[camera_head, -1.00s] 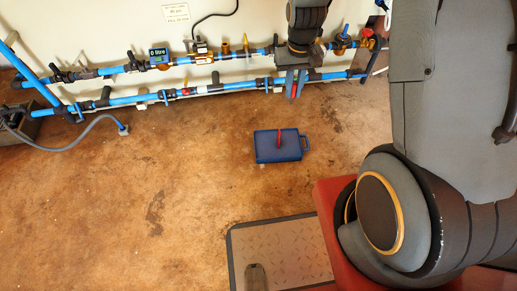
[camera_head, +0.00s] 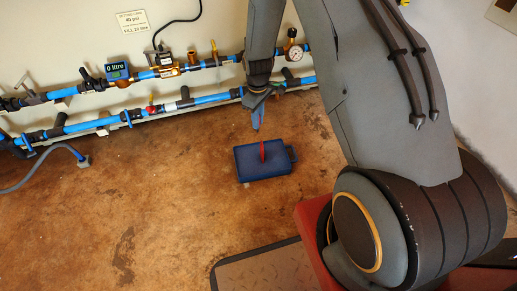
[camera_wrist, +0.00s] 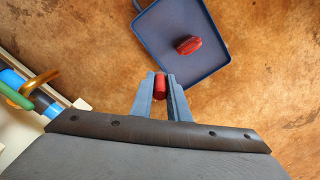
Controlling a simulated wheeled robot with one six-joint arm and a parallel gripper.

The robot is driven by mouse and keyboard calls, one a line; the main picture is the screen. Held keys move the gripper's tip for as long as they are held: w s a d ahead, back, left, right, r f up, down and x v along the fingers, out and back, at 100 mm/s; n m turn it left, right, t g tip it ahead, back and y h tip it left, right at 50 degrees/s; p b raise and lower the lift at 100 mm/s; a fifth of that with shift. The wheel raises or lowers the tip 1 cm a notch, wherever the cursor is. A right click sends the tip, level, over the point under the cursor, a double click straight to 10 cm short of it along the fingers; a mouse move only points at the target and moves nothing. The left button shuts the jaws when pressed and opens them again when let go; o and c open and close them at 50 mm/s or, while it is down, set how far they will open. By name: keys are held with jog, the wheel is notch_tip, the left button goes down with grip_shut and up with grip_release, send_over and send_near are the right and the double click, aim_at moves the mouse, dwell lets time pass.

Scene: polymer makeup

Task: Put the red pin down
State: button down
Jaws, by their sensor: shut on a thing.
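My gripper (camera_wrist: 160,88) is shut on a small red pin (camera_wrist: 160,86), whose rounded end shows between the grey-blue fingers in the wrist view. In the head view my gripper (camera_head: 257,118) points down just behind a flat blue case (camera_head: 277,167), and the held pin cannot be made out. The case, with a raised rim, also shows in the wrist view (camera_wrist: 170,60), ahead of the fingertips. A second red piece (camera_wrist: 188,45) is on the case, and it shows in the head view (camera_head: 263,150). Whether the fingertips are over the case edge is hard to tell.
Blue pipes (camera_head: 205,97) with valves and a meter (camera_head: 118,72) run along the wall at the back. A grey hose (camera_head: 45,160) lies on the left. The brown floor around the case is clear. A framed plate (camera_head: 268,270) lies at the front.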

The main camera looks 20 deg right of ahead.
notch_tip(320, 180, down, 9)
jog(key=b, duration=0.4)
jog(key=shift+r, duration=0.15)
jog(key=c, duration=1.7)
grip_release()
